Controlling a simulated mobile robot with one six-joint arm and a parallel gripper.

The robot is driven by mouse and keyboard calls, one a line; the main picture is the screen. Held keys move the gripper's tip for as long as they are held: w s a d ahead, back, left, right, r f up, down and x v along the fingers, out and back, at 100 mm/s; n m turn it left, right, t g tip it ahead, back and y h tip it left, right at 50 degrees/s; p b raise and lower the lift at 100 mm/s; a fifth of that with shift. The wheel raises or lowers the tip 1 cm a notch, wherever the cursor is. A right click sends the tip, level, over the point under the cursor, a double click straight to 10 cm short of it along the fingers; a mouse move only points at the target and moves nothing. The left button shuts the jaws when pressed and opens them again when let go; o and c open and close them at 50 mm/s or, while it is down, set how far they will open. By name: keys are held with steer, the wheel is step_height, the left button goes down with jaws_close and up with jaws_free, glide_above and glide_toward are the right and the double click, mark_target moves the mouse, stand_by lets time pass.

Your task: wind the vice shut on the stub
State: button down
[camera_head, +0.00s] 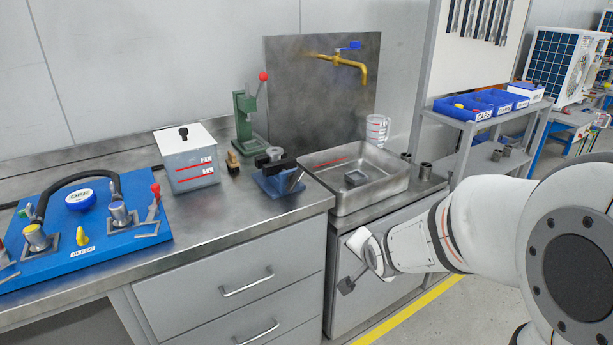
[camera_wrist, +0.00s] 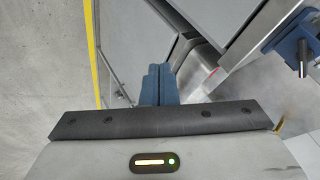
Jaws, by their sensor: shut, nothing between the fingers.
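The blue vice (camera_head: 280,182) with dark jaws stands at the front right corner of the workbench, left of the sink. A thin metal bar (camera_head: 296,178) shows at its front right. My gripper (camera_head: 347,285) is below and right of the vice, in front of the cabinet under the sink, apart from the vice. In the wrist view its two blue-grey fingers (camera_wrist: 158,85) are together and empty. A blue body with a dark rod (camera_wrist: 300,50) at the upper right there looks like the vice.
The sink tray (camera_head: 345,205) lies right of the vice, with short metal cylinders (camera_head: 425,171) by it. A white box (camera_head: 187,160), a green press (camera_head: 246,115) and a blue panel (camera_head: 100,245) stand left and behind. Drawer handles (camera_head: 248,281) project below the bench.

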steer(key=w+a+r+m+t+y+p, duration=0.4)
steer(key=w+a+m, duration=0.1)
steer(key=w+a, duration=0.3)
steer(key=m+t+y+p, duration=0.2)
steer(key=m+y, duration=0.2)
steer(key=y, duration=0.1)
glide_toward(294, 180)
steer(key=s+a, duration=0.2)
steer(key=a, duration=0.2)
steer(key=shift+x, duration=3.2)
steer(key=shift+w+d, duration=0.3)
steer(key=shift+d, duration=0.15)
steer(key=shift+w+d+r+b, duration=0.15)
steer(key=shift+r+b, duration=0.2)
steer(key=shift+r, duration=0.2)
steer(key=shift+d+r, duration=0.15)
steer(key=shift+r, duration=0.2)
steer(key=shift+w+d+r, duration=0.2)
steer(key=shift+r, duration=0.05)
